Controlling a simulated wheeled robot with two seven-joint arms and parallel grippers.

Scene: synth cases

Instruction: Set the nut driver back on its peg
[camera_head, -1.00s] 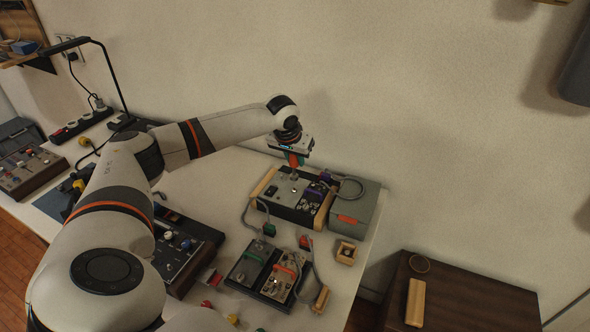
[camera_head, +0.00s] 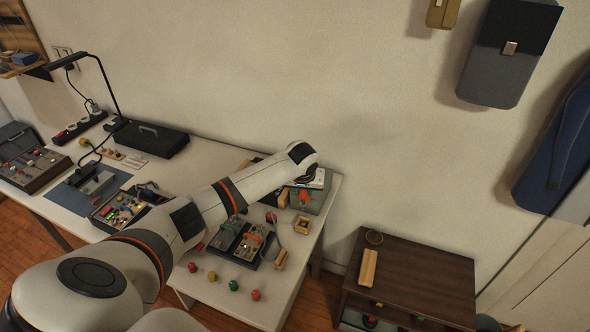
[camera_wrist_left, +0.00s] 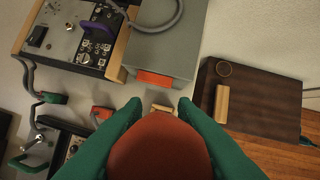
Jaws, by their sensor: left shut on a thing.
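My left gripper (camera_wrist_left: 158,125) shows large in the left wrist view. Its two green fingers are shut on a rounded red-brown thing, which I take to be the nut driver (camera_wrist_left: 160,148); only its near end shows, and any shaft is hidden. In the head view the left gripper (camera_head: 302,193) is above the right end of the bench, by the grey box (camera_head: 320,201), with an orange-red patch of the held thing below it. I cannot pick out the peg in either view. My right gripper is not in view.
A control unit (camera_wrist_left: 62,48) with cables sits beside the grey box. Several coloured knobs (camera_head: 233,285) line the front edge. A brown cabinet (camera_head: 420,275) stands right of the bench, across a gap.

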